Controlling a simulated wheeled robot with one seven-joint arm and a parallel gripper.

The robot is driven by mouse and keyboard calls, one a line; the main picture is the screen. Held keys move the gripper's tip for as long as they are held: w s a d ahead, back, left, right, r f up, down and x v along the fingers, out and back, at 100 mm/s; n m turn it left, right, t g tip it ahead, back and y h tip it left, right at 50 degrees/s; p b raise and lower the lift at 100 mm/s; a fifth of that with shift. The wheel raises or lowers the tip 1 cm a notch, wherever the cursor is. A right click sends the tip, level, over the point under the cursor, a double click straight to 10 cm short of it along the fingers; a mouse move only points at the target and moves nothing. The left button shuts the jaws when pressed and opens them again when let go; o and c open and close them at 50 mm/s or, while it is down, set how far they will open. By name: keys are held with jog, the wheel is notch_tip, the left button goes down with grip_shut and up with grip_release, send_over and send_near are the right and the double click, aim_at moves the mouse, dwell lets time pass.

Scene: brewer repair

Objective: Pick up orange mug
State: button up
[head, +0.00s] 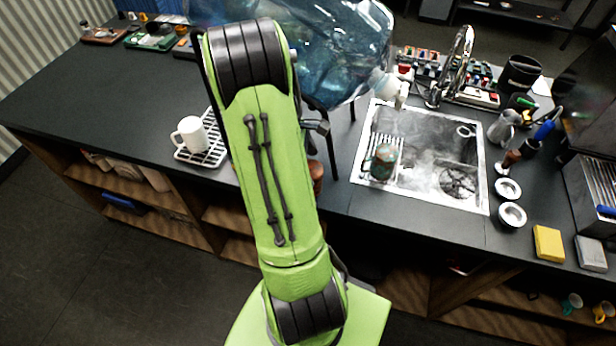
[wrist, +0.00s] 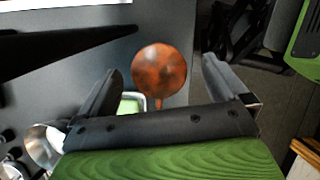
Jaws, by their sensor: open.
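The orange mug (wrist: 158,72) shows in the wrist view as a round, mottled orange-brown shape, with a short handle-like part pointing towards my gripper's palm. My gripper (wrist: 160,65) is open, with one dark finger on each side of the mug in the picture. Gaps show between the mug and both fingers, and I cannot tell how far below them it is. In the head view, a reddish-brown piece (head: 316,178) at the counter's front edge, beside my green arm, is probably the same mug. My arm hides the rest, and my gripper is hidden there.
A large blue water bottle (head: 310,45) lies behind my arm. A white mug (head: 190,134) stands on a rack to the left. A sink (head: 435,190) with a greenish mug (head: 382,162) is to the right. The left counter (head: 110,105) is mostly clear.

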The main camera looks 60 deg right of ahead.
aim_at(311, 169)
jog(key=x, duration=0.4)
jog(key=shift+d+f, duration=0.2)
jog(key=shift+f, duration=0.2)
jog(key=shift+c, duration=0.5)
jog(key=shift+r, duration=0.1)
jog(key=c, duration=1)
